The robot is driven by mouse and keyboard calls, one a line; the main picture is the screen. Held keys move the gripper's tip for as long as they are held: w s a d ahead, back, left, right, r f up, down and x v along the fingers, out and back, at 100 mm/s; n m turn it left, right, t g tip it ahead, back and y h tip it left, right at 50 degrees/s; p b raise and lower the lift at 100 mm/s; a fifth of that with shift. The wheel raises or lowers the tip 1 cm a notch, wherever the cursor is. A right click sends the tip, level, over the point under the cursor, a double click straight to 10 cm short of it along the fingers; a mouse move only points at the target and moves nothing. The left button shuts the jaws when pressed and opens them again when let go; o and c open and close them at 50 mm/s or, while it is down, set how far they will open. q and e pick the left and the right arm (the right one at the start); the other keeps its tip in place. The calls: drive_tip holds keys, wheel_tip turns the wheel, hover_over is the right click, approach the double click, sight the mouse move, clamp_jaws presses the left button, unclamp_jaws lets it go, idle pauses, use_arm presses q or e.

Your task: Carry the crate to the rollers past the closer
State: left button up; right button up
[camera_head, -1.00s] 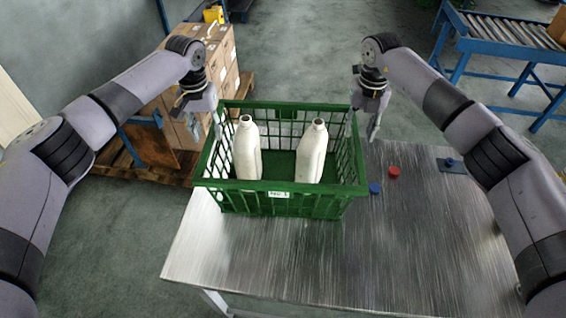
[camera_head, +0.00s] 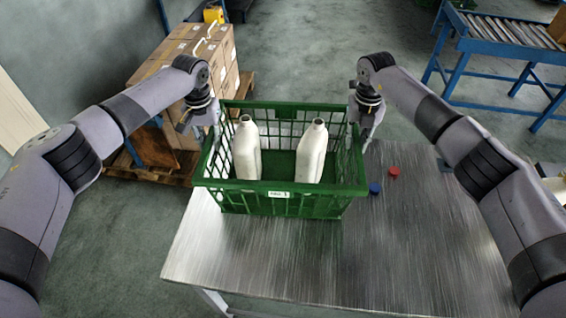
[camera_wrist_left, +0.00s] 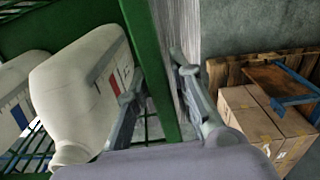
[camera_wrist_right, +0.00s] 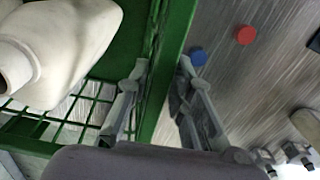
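The green crate (camera_head: 280,202) stands on the metal table and holds two white bottles (camera_head: 246,150) (camera_head: 311,152), both upright. My left gripper (camera_head: 214,125) is at the crate's left side. In the left wrist view its fingers (camera_wrist_left: 158,85) stand apart on either side of the crate's green rim (camera_wrist_left: 146,45). My right gripper (camera_head: 365,132) is at the right side. In the right wrist view its fingers (camera_wrist_right: 163,80) also straddle the rim (camera_wrist_right: 172,40), with gaps showing. The rollers (camera_head: 510,30) are on a blue-framed conveyor at the far right. I cannot identify the closer.
A red cap (camera_head: 394,171) and a blue cap (camera_head: 375,188) lie on the table (camera_head: 400,250) right of the crate. Stacked cartons (camera_head: 222,65) stand on a pallet (camera_head: 120,165) behind left. Open floor (camera_head: 300,60) lies between cartons and conveyor.

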use_arm(q)
clamp_jaws()
use_arm(e)
clamp_jaws()
use_arm(q)
drive_tip(key=shift+r, duration=0.1)
use_arm(e)
drive_tip(key=shift+r, duration=0.1)
